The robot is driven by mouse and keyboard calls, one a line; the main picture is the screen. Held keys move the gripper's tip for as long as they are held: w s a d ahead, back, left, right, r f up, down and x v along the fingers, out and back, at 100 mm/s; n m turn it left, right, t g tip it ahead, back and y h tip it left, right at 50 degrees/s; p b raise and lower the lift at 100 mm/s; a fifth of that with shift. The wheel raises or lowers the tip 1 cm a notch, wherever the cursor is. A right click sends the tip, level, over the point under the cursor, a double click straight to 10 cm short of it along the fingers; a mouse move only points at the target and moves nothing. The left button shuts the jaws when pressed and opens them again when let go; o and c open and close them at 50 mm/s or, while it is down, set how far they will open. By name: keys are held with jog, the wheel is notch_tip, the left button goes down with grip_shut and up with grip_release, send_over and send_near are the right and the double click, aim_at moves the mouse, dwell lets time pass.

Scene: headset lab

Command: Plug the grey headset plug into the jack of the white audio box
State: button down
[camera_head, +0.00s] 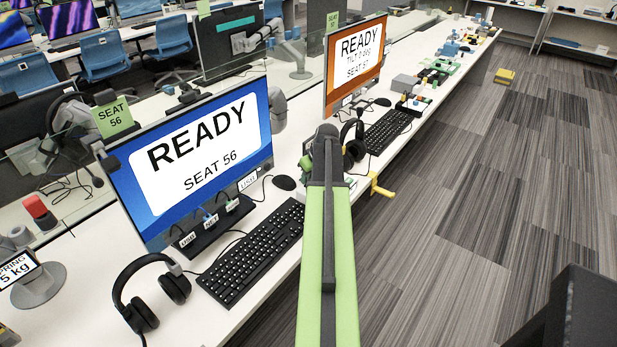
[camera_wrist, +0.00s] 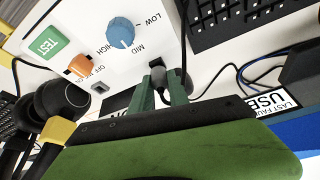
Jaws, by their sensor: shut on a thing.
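The white audio box (camera_wrist: 85,25) fills the upper left of the wrist view, with a blue knob, a green TEST button and an orange switch. A small grey square (camera_wrist: 98,87) on its face may be the jack; I cannot tell. My gripper (camera_wrist: 160,86) has green fingers shut on a small dark grey piece (camera_wrist: 157,68), which looks like the headset plug, close to the box's edge. Its tip is hidden, so I cannot tell whether it touches the box. In the head view my green arm hides the gripper and most of what lies beyond.
A black headset (camera_wrist: 62,100) stands close at the left of the wrist view and shows beside my arm in the head view (camera_head: 352,148). Keyboards (camera_head: 255,255), monitors (camera_head: 195,155) and loose cables (camera_wrist: 225,80) crowd the white desk. Open carpet (camera_head: 450,220) lies to the right.

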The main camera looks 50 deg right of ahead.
jog(key=shift+f, duration=0.3)
jog(key=c, duration=1.2)
grip_release()
jog(key=p+v, duration=1.5)
jog(key=v, duration=0.2)
jog(key=shift+r+p, duration=0.2)
jog(key=shift+p, duration=0.1)
